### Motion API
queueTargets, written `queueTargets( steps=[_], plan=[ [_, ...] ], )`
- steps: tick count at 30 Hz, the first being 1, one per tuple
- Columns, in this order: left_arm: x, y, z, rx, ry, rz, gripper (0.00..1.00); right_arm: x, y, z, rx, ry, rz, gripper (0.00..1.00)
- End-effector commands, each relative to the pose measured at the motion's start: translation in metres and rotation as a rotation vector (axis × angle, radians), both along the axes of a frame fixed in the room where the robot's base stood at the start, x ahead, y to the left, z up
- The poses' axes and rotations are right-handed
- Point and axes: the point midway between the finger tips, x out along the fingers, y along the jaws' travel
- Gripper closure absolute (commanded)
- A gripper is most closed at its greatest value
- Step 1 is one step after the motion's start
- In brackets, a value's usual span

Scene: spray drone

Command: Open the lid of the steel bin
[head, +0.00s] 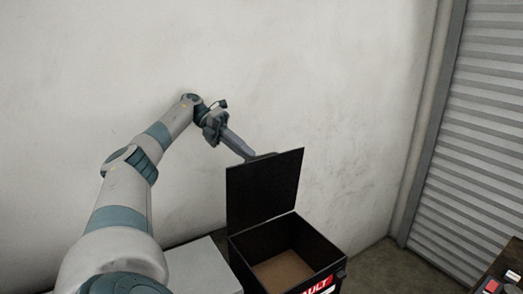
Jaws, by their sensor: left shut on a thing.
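The steel bin (330,251) is a dark, box-shaped container with a red label reading "AULT" on its front, at the lower middle of the head view. Its lid (265,187) stands raised, roughly upright, along the bin's back left side. The inside is visible, with a brown bottom. My left gripper (250,156) is at the lid's top edge, shut on the lid; its fingertips are partly hidden behind the lid. My right gripper is not in view.
A light grey box-like surface (200,268) stands just left of the bin. A pale wall (330,80) rises close behind the lid and my left arm. A ribbed shutter (480,130) is at the right. A brown table (503,262) with small items shows at the lower right.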

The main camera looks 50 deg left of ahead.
Motion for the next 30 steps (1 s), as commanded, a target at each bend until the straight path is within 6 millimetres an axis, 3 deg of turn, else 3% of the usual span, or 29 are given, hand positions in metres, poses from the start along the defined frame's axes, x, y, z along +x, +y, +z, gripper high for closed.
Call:
queueTargets(
  steps=[1, 17, 20, 30],
  plan=[
    [-0.004, 0.003, -0.02, 0.014, 0.045, -0.003, 1.0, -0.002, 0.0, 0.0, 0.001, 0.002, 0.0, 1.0],
    [-0.008, 0.009, -0.026, 0.016, 0.045, -0.01, 1.0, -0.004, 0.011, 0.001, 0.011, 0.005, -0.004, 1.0],
    [-0.008, 0.009, -0.026, 0.014, 0.046, -0.01, 0.74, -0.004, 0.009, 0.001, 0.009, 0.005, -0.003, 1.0],
    [-0.008, 0.01, -0.022, 0.016, 0.042, -0.006, 0.72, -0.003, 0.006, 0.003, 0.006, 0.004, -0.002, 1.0]
  ],
)
